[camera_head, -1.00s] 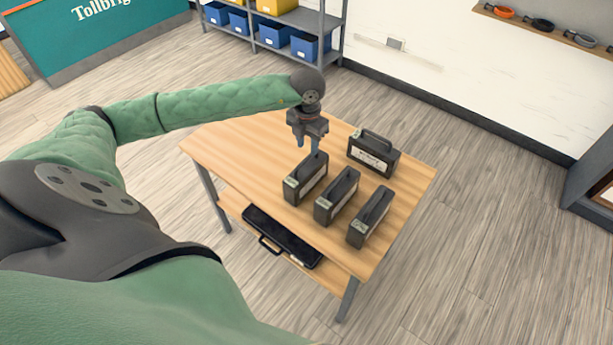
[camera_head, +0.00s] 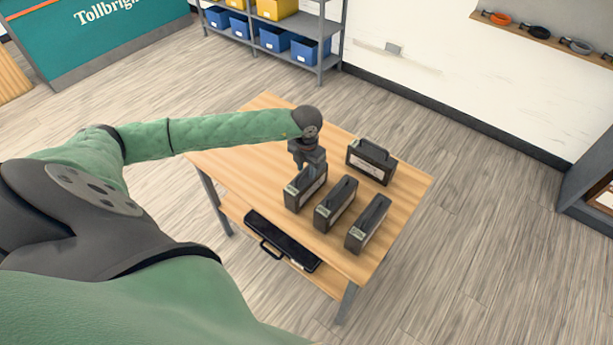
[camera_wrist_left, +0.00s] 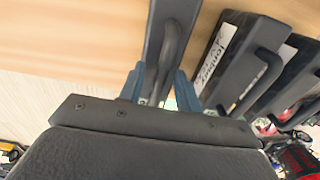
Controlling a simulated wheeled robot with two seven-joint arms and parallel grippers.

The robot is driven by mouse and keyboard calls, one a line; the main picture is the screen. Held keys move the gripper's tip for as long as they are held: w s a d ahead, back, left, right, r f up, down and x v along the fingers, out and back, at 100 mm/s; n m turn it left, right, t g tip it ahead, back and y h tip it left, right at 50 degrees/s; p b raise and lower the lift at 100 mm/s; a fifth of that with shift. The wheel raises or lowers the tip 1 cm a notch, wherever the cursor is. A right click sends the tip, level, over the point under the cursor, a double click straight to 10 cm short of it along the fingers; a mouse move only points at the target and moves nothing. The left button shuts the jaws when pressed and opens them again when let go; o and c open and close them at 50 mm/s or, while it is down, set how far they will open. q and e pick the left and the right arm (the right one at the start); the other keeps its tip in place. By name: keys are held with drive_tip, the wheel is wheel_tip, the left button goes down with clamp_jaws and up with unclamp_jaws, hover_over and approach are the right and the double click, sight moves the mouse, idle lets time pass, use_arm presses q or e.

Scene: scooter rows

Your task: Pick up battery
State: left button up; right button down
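Several dark grey batteries with top handles stand upright on the wooden table (camera_head: 240,150). Three form a row: the left one (camera_head: 304,192), the middle one (camera_head: 336,205) and the right one (camera_head: 368,225). Another battery (camera_head: 371,163) stands behind them. My left gripper (camera_head: 304,166) points down at the top of the left battery. In the left wrist view its blue fingers (camera_wrist_left: 160,88) stand apart on either side of that battery's handle (camera_wrist_left: 172,48), with gaps visible, so it looks open. A neighbouring battery (camera_wrist_left: 238,58) with a white label stands beside it. My right gripper is out of view.
A black case (camera_head: 282,240) lies on the table's lower shelf. A grey rack (camera_head: 322,62) with blue bins stands behind, and a wall shelf (camera_head: 545,38) hangs at top right. The table's left part is bare, and the floor around is clear.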

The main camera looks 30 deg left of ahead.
use_arm(q)
drive_tip(key=shift+f, duration=0.3)
clamp_jaws()
drive_tip(key=shift+r, duration=0.15)
idle(1.1)
